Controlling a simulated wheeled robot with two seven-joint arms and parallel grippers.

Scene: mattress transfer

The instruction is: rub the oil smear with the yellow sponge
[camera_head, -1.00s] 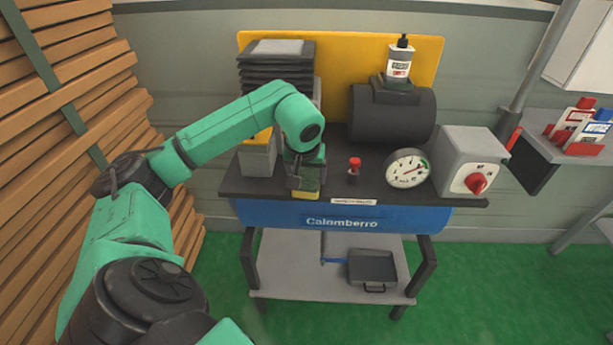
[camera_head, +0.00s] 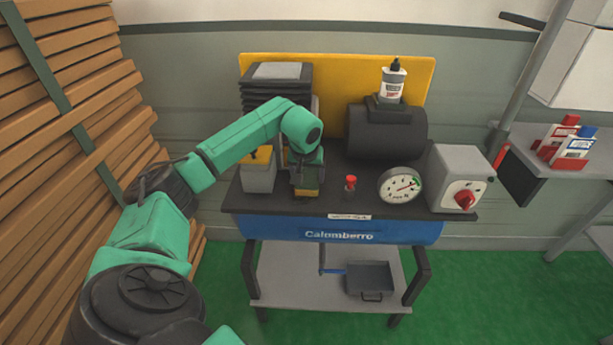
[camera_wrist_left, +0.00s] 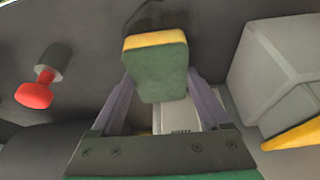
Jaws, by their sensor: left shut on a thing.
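The yellow sponge (camera_head: 307,193) has a green scouring side and a thin yellow layer. My left gripper (camera_head: 306,177) is shut on it, over the dark bench top (camera_head: 335,198) near its front edge. In the left wrist view the sponge (camera_wrist_left: 158,65) sits between the two grey fingers, its green face toward the camera. I cannot tell whether it touches the bench top. A darker patch (camera_wrist_left: 165,13) shows on the dark surface beyond the sponge in the wrist view; I cannot tell whether it is the oil smear or a shadow. My right gripper is not in view.
A grey box with a yellow top (camera_head: 260,172) stands left of the gripper. A red-capped knob (camera_head: 350,183), a round gauge (camera_head: 400,185) and a grey switch box (camera_head: 458,178) stand to the right. A black cylinder (camera_head: 386,132) carrying a bottle (camera_head: 393,82) is behind.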

